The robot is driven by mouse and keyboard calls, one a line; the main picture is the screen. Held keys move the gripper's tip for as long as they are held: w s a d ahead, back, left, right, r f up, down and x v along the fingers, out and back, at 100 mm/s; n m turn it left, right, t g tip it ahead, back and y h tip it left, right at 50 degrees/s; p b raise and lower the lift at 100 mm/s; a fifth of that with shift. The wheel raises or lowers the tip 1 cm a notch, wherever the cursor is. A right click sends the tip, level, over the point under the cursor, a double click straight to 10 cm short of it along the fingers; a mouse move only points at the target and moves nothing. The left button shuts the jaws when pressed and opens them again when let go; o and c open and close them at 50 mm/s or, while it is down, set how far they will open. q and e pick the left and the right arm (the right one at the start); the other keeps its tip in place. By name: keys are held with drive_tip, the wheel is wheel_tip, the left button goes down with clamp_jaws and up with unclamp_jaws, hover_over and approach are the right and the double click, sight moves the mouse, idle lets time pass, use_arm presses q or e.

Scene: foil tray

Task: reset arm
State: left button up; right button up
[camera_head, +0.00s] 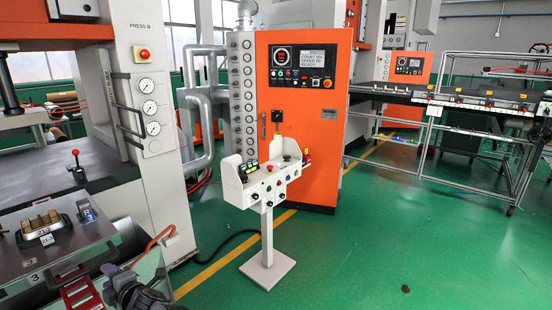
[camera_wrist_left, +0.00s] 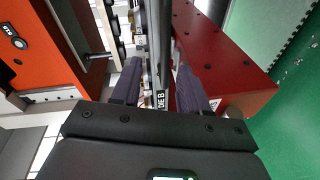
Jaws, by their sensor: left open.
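My left gripper (camera_head: 138,290) is low at the left in the head view, partly cut off by the bottom edge. It is beside the grey machine bench (camera_head: 75,245). In the left wrist view its two dark fingers (camera_wrist_left: 160,88) stand apart, and the gripper is open. I see nothing clearly held between them. My right gripper is not in view.
A white control pedestal (camera_head: 268,238) stands on the green floor before an orange cabinet (camera_head: 300,150). Press B (camera_head: 150,125) rises at the left. A wheeled metal rack (camera_head: 470,150) is at the right.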

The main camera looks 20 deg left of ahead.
use_arm(q)
drive_tip(key=s+d+f+m+t+h+p, duration=0.2)
drive_tip(key=s+d+f+m+t+h, duration=0.3)
drive_tip(key=d+m, duration=0.6)
drive_tip(key=d+f+m+t+h+p, duration=0.1)
drive_tip(key=d+f+m+t+h, duration=0.1)
drive_tip(key=d+m+h, duration=0.75)
drive_tip(key=s+d+f+m+g+h+p, duration=0.1)
drive_tip(key=s+d+f+m+g, duration=0.2)
drive_tip(key=s+d+m, duration=0.45)
drive_tip(key=s+d+f+m+g+h+p, duration=0.1)
drive_tip(key=s+d+f+m+g, duration=0.25)
drive_tip(key=s+d, duration=0.65)
drive_tip(key=s+r+p, duration=0.2)
drive_tip(key=r+p, duration=1.7)
drive_tip(key=s+a+r+m+p, duration=0.1)
drive_tip(key=s+r+p, duration=0.1)
drive_tip(key=r+p, duration=1.6)
drive_tip(key=shift+r+g+p, duration=0.4)
drive_tip(key=shift+r+g, duration=0.05)
drive_tip(key=shift+s, duration=0.1)
